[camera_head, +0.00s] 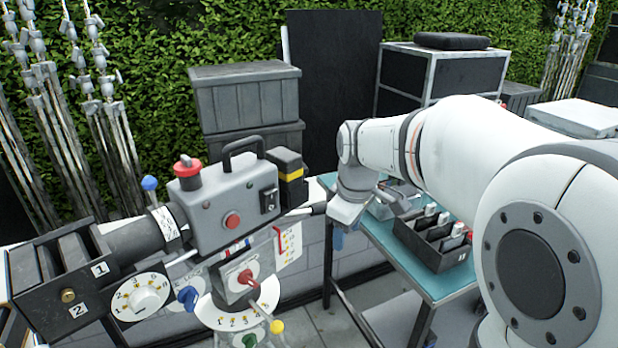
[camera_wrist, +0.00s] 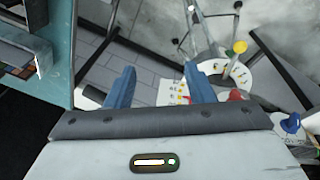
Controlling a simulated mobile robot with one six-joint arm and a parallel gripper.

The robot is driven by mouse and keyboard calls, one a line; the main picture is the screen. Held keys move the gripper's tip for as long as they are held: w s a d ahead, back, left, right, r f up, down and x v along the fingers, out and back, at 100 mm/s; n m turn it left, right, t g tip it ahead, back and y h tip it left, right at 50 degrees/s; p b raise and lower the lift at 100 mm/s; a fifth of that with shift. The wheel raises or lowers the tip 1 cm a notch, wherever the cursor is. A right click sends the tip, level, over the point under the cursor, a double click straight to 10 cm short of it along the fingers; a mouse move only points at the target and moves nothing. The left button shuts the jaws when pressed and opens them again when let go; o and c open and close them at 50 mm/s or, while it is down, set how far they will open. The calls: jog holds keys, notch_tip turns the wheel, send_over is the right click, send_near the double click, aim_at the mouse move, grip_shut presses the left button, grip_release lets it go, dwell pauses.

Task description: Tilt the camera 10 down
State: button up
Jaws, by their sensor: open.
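The film camera (camera_head: 225,207) has a grey body with a black handle, a red top knob (camera_head: 187,166) and a black front box at left. Under it are a red knob (camera_head: 246,277) on a small white dial and a larger numbered dial (camera_head: 225,318) with a yellow-ended handle (camera_head: 277,327). My gripper (camera_head: 338,238) is right of the camera, apart from it, mostly behind my wrist. In the wrist view its blue fingers (camera_wrist: 160,88) are open with nothing held. Beyond them show the numbered dial (camera_wrist: 216,78), yellow end (camera_wrist: 239,47) and red knob (camera_wrist: 238,95).
A teal table (camera_head: 440,275) with a black divided box (camera_head: 432,240) stands right of my gripper. A marked white card (camera_head: 288,247) hangs beside the camera. Tripod legs (camera_wrist: 212,30) stand below. Grey crates (camera_head: 245,97) and a hedge are behind.

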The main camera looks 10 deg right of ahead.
jog(key=w+n+p, duration=0.1)
jog(key=w+n, duration=0.2)
jog(key=w, duration=0.3)
jog(key=w+n, duration=0.4)
jog(key=w, duration=0.2)
jog(key=w+n+p, duration=0.1)
jog(key=w+n, duration=0.3)
jog(key=w, duration=0.3)
jog(key=shift+d+f+p, duration=0.1)
jog(key=shift+f+p, duration=0.15)
jog(key=shift+p, duration=0.1)
jog(key=shift+w+f+n, duration=0.15)
jog(key=shift+f+n, duration=0.15)
jog(key=f, duration=0.4)
jog(key=w+f, duration=0.1)
jog(key=f, duration=0.2)
jog(key=shift+a+p, duration=0.2)
jog(key=shift+p, duration=0.2)
jog(key=shift+c, duration=0.2)
jog(key=shift+r, duration=0.15)
grip_shut()
